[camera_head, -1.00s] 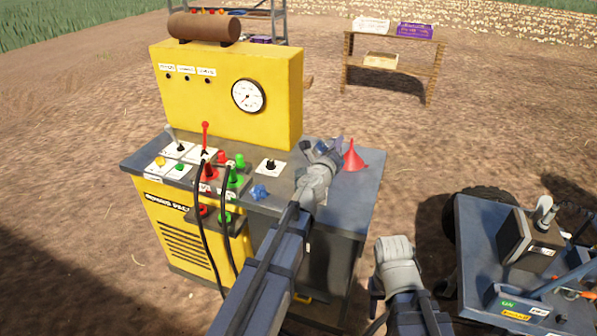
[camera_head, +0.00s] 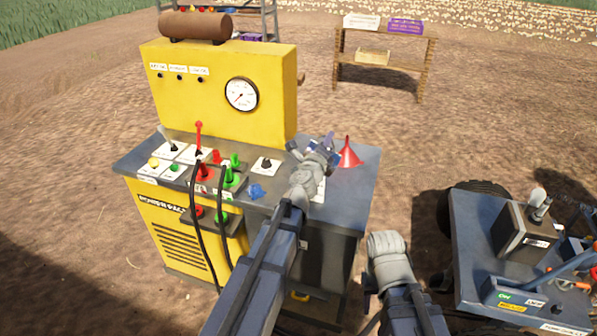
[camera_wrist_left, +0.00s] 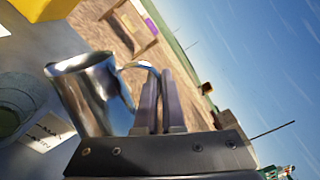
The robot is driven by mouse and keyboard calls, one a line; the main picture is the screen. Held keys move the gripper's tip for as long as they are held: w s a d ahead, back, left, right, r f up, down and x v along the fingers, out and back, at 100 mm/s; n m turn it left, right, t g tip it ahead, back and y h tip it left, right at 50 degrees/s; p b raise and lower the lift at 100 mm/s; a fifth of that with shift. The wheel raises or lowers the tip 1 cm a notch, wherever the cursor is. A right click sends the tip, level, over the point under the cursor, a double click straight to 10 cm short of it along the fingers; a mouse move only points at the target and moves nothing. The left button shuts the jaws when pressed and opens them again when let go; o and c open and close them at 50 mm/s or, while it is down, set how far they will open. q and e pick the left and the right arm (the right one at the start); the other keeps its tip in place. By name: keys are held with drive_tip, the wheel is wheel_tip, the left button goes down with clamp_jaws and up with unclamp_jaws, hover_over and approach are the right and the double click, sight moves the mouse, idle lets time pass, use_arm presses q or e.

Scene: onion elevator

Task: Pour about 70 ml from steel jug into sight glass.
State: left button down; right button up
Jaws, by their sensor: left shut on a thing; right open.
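The steel jug (camera_wrist_left: 92,92) fills the middle left of the left wrist view. A dark round glass vessel (camera_wrist_left: 18,105), which looks like the sight glass, is partly cut off at the left edge, below the jug's mouth. No stream of liquid shows. In the head view my left gripper (camera_head: 318,147) is above the bench's right part and hides the jug and vessel. My right gripper (camera_head: 370,287) is low, in front of the bench, its fingers barely visible.
The yellow unit (camera_head: 215,95) with a gauge stands behind the grey worktop (camera_head: 350,205). Levers and black hoses are to the left. A loaded cart (camera_head: 470,240) stands at right.

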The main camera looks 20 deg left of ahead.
use_arm(q)
drive_tip(key=shift+a+f+n, duration=0.2)
drive_tip(key=shift+a+n, duration=0.65)
drive_tip(key=shift+n, duration=0.15)
use_arm(e)
drive_tip(key=shift+a+f, duration=0.15)
drive_tip(key=shift+a, duration=0.65)
use_arm(q)
drive_tip(key=shift+d, duration=0.1)
use_arm(e)
drive_tip(key=shift+a, duration=0.2)
